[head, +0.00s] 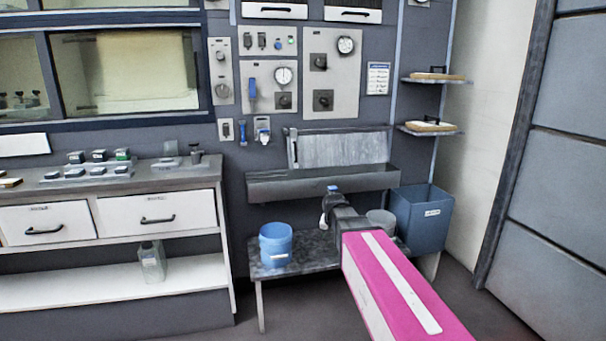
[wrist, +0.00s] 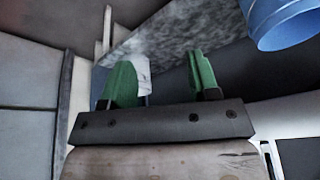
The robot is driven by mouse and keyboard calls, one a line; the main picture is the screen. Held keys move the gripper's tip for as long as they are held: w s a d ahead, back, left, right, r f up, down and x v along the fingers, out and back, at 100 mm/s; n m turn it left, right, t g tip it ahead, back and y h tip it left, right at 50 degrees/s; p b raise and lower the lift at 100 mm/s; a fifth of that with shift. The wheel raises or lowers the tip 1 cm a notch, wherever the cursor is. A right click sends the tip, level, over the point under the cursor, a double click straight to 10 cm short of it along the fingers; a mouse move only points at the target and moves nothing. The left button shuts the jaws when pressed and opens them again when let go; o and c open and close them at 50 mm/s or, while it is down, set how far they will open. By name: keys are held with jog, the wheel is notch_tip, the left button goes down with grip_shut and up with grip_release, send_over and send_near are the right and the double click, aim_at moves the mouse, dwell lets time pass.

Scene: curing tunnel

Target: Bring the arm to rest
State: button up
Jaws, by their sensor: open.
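My gripper (wrist: 163,80) shows in the wrist view with two green fingers spread apart and nothing between them that I can see held. A pale grey item (wrist: 139,68) lies beyond the left finger, partly hidden by it; I cannot tell whether they touch. In the head view my pink arm link reaches from the lower right toward the low bench (head: 318,258), ending in a dark joint in front of the trough. The fingers cannot be made out in the head view.
A blue bucket (head: 276,244) stands on the bench left of my arm; it also shows in the wrist view (wrist: 283,24). A pale bucket (head: 381,222) and a blue-grey bin (head: 421,213) stand close on the right. A metal trough (head: 322,184) is behind.

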jog(key=s+d+f+n+g, duration=0.1)
jog(key=s+d+f+g, duration=0.1)
jog(key=s+f, duration=0.4)
jog(key=s+d+f+n+g, duration=0.2)
jog(key=s+d+f, duration=0.3)
jog(key=s, duration=0.8)
jog(key=shift+d+f+y, duration=0.2)
jog(key=shift+f+y, duration=0.1)
jog(key=shift+f, duration=0.45)
jog(key=shift+s, duration=0.1)
